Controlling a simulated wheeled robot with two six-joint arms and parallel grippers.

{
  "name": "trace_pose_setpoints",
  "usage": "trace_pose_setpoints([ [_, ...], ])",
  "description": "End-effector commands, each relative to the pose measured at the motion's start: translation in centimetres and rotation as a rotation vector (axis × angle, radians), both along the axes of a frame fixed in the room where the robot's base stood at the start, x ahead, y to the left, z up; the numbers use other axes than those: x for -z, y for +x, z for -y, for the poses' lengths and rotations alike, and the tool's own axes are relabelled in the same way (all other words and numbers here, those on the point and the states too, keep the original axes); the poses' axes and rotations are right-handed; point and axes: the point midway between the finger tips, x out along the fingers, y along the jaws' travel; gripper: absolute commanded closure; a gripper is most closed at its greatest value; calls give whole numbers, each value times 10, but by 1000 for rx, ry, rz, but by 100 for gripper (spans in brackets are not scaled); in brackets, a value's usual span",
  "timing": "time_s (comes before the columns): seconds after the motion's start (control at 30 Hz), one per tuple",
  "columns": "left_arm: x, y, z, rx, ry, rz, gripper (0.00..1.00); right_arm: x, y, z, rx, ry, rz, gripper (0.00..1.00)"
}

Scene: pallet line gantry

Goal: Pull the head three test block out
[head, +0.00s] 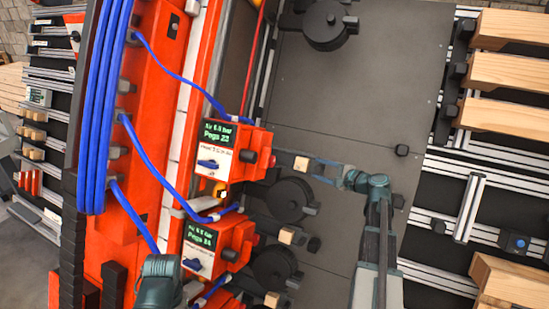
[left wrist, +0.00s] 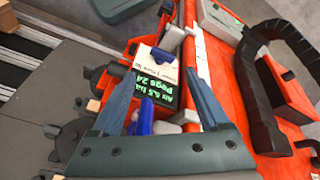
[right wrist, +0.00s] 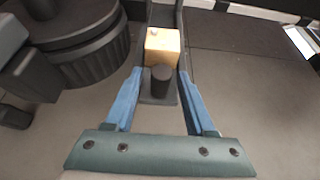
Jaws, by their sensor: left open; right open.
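A small wooden test block (head: 302,164) sits in a dark holder beside the upper orange-red head (head: 233,158); its display reads Pegs 23. I cannot read which head number it bears. In the right wrist view the block (right wrist: 162,44) is just beyond my fingertips, with a dark round knob (right wrist: 161,80) in front of it. My right gripper (head: 319,168) is open, its fingers either side of the knob.
A second head (head: 205,248) stands below, with another wooden block (head: 286,236) beside it. Dark round housings (head: 287,200) stand near the blocks. Blue hoses (head: 150,150) run to the heads. The grey plate (head: 370,100) is mostly clear. Timber boards (head: 505,75) lie at right.

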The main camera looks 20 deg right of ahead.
Motion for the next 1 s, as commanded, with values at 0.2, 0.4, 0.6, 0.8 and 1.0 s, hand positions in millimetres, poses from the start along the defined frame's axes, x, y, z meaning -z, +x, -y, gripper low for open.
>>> trace_pose_setpoints([
  [0.2, 0, 0, 0, 0, 0, 0, 21, 0, 0, 0, -1, 0, 0, 45],
  [0.4, -2, 0, 0, 0, 0, 0, 21, -3, -7, 1, 0, 0, 1, 45],
  [0.6, -6, 0, 0, 0, 0, 0, 21, -6, -22, 6, 1, 0, 2, 45],
  [0.8, -9, 0, 0, 0, 0, 0, 21, -9, -36, 11, 2, 1, 1, 45],
  [1.0, -12, 0, 0, 0, 0, 0, 21, -12, -50, 15, 1, 1, 1, 45],
])
